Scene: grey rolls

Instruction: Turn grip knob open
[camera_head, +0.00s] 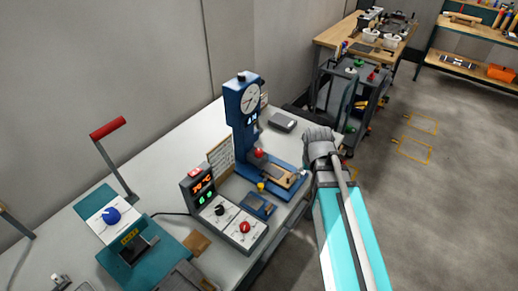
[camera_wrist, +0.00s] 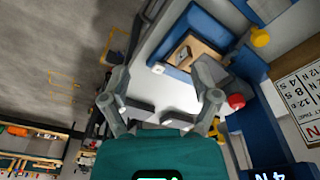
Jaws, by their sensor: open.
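A blue test stand (camera_head: 243,130) with a round dial gauge stands on the pale bench. It carries a red knob (camera_head: 259,153) and a yellow knob (camera_head: 261,186); I cannot tell which is the grip knob. In the wrist view the red knob (camera_wrist: 236,101) lies just right of the right finger, and the yellow knob (camera_wrist: 260,37) is at upper right. My gripper (camera_head: 318,140) is right of the stand, near the bench edge. In the wrist view my gripper (camera_wrist: 165,88) has its fingers spread wide, with nothing held between them.
A control box (camera_head: 198,186) with lit digits, a black knob (camera_head: 219,210) and a red knob (camera_head: 244,227) stands left of the stand. A teal press (camera_head: 128,243) has a blue knob (camera_head: 112,215) and red-handled lever. A grey cart (camera_head: 345,100) stands behind my gripper.

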